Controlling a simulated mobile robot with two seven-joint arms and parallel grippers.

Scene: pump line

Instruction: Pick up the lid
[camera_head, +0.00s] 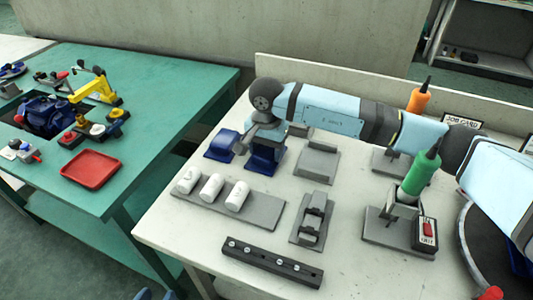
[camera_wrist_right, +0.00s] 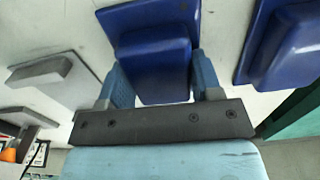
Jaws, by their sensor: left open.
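A dark blue block with a flange, which looks like the lid (camera_head: 264,158), stands on the pale table at the back left. It also shows in the right wrist view (camera_wrist_right: 155,65). My right gripper (camera_head: 262,138) reaches over it from the right, pointing down. In the wrist view the two blue finger pads of this gripper (camera_wrist_right: 164,88) lie against both sides of the raised block, with no clear gap. The block's underside is hidden. My left gripper (camera_head: 157,295) only just shows at the bottom edge, fingertips apart and empty.
A second blue block (camera_head: 221,146) stands close to the left. Grey fixtures (camera_head: 317,160), a plate with white cylinders (camera_head: 262,210), a dark bar (camera_head: 272,263) and a green-handled tool (camera_head: 421,174) stand around. A green table (camera_head: 150,75) holds a red tray (camera_head: 91,170).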

